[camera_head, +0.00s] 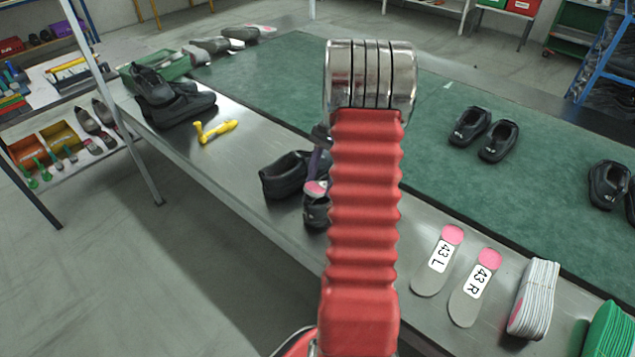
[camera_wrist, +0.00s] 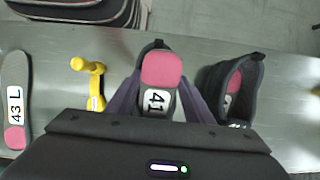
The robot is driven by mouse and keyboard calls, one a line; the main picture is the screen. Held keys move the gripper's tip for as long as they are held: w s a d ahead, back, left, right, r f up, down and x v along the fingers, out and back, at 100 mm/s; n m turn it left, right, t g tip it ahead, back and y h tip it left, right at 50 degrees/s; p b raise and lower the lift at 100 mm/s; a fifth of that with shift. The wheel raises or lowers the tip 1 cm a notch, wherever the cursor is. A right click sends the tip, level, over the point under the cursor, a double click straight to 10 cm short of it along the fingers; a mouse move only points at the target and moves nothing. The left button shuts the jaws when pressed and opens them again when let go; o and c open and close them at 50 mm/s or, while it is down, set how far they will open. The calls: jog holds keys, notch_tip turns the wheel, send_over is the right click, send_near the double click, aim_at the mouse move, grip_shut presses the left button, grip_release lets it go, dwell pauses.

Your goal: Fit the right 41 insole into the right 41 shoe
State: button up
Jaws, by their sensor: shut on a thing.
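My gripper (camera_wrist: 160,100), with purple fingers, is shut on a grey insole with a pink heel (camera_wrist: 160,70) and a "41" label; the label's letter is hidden. In the wrist view the insole lies lengthwise over the opening of a dark shoe (camera_wrist: 158,45), heel over heel. I cannot tell how deep it sits. In the head view the insole's pink end (camera_head: 315,187) shows above that shoe (camera_head: 316,214), partly behind my arm. A second dark shoe (camera_wrist: 254,85) stands to the right in the wrist view, with a pink-heeled insole inside (camera_wrist: 233,82).
Insoles marked 43 L (camera_head: 437,262) and 43 R (camera_head: 476,287) lie on the metal bench, near a white insole stack (camera_head: 534,298). A yellow tool (camera_wrist: 93,85) lies beside the held insole's shoe. More dark shoes (camera_head: 484,134) stand on the green mat (camera_head: 280,82).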

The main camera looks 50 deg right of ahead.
jog(key=shift+f+h, duration=0.5)
jog(key=shift+f, duration=0.4)
jog(key=shift+s+a+f, duration=0.1)
jog(key=shift+f, duration=0.05)
jog(key=o, duration=1)
jog(key=shift+o, duration=0.2)
jog(key=shift+o, duration=0.4)
jog(key=shift+r, duration=1.7)
